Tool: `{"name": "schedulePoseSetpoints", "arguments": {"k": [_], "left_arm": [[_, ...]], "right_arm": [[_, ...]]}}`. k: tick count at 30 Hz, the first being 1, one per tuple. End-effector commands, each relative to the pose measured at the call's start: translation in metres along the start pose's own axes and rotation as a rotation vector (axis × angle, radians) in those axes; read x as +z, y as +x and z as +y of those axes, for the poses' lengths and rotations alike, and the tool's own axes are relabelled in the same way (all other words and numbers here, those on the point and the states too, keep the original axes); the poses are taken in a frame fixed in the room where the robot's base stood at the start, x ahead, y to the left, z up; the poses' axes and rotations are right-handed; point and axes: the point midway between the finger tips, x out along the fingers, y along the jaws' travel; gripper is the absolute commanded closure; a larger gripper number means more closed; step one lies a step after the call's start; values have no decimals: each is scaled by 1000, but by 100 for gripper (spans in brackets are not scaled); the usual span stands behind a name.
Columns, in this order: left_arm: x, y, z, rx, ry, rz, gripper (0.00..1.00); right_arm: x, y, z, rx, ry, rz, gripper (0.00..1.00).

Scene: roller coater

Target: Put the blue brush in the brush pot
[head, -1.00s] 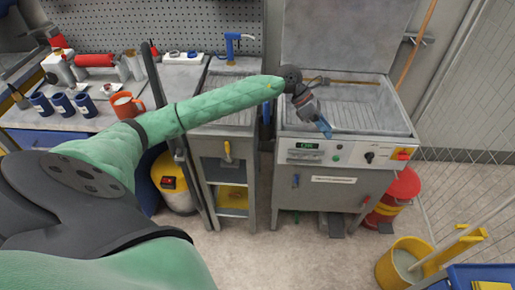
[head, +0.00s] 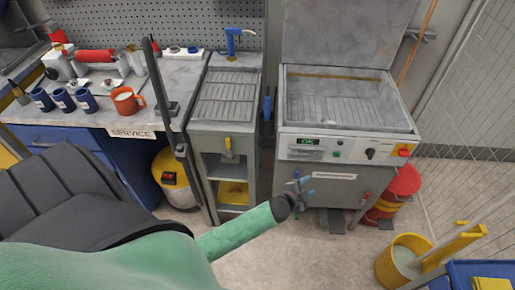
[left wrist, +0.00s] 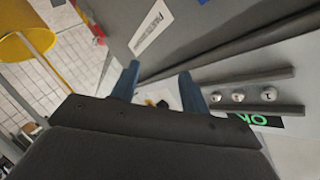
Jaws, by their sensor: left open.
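My left gripper (head: 303,187) is open and empty in front of the lower cabinet of the coating machine. Its two blue fingers also show apart in the left wrist view (left wrist: 160,88), with the machine's front panel beyond them. A narrow blue upright thing (head: 267,105) is in the gap between the sink cabinet and the machine; I cannot tell whether it is the blue brush. My right gripper is not in view.
The coating machine (head: 345,150) has its lid up. Several blue cups and an orange mug (head: 127,101) stand on the bench (head: 150,110). A yellow bucket (head: 405,262) and a red bin (head: 402,183) stand at the right.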

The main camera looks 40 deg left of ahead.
Motion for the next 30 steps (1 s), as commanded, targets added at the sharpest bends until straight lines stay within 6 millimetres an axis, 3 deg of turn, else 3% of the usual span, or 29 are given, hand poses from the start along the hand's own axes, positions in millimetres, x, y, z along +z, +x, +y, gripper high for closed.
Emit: {"name": "schedulePoseSetpoints", "arguments": {"k": [1, 6, 10, 15, 18, 21, 30], "left_arm": [[28, -14, 33, 47, -88, -102, 55], [104, -72, 133, 200, -344, -426, 55], [145, -132, 210, 319, -513, -660, 55], [171, -206, 285, 451, -675, -899, 55], [176, -235, 310, 500, -732, -986, 55], [178, -251, 324, 527, -760, -1031, 55], [178, -255, 327, 534, -767, -1042, 55]], "right_arm": [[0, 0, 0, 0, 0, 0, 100], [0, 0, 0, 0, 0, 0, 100], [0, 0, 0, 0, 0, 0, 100], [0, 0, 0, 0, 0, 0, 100], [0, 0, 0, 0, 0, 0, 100], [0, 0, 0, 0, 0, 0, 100], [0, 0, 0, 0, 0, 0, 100]]}}
